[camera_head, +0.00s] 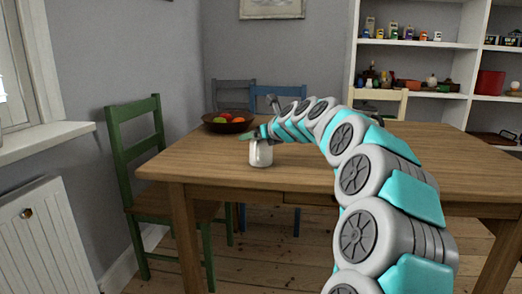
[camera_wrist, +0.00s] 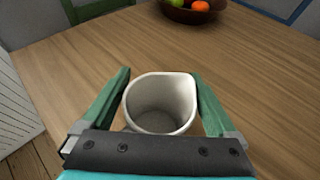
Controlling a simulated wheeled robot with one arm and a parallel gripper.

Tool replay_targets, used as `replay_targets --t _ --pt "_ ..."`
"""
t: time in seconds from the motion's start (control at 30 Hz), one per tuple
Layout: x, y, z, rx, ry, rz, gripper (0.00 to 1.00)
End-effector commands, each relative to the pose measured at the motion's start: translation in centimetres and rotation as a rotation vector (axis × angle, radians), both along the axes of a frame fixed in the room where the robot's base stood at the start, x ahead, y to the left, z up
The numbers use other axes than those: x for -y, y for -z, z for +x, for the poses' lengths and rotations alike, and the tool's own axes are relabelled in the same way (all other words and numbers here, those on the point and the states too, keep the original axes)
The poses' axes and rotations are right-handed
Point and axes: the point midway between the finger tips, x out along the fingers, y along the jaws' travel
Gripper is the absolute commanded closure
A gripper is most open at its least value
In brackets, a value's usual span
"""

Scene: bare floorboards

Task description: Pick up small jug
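A small white jug (camera_head: 260,154) stands upright near the left front edge of the wooden table (camera_head: 420,160). In the wrist view the jug (camera_wrist: 160,102) sits between the two green fingers of my gripper (camera_wrist: 164,85), with its open mouth facing the camera and its inside empty. The fingers are apart, one on each side of the jug. The right finger lies very near the jug's wall, and a narrow gap shows at the left finger. In the head view my gripper (camera_head: 255,134) is at the jug's top, partly hiding its rim.
A dark bowl of fruit (camera_head: 228,123) stands behind the jug, and shows at the top of the wrist view (camera_wrist: 192,14). A green chair (camera_head: 135,150) stands at the table's left. Shelves (camera_head: 420,45) are at the back right. The tabletop left of the jug is clear.

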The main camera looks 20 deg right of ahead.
Motion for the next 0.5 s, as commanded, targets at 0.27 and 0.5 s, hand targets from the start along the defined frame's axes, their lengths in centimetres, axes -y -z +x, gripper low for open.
replay_targets --t 0.27,0.5 --pt "0.01 -0.02 -0.01 0.000 0.000 0.000 0.39" --pt "0.01 0.00 -0.01 0.000 0.000 0.000 0.66"
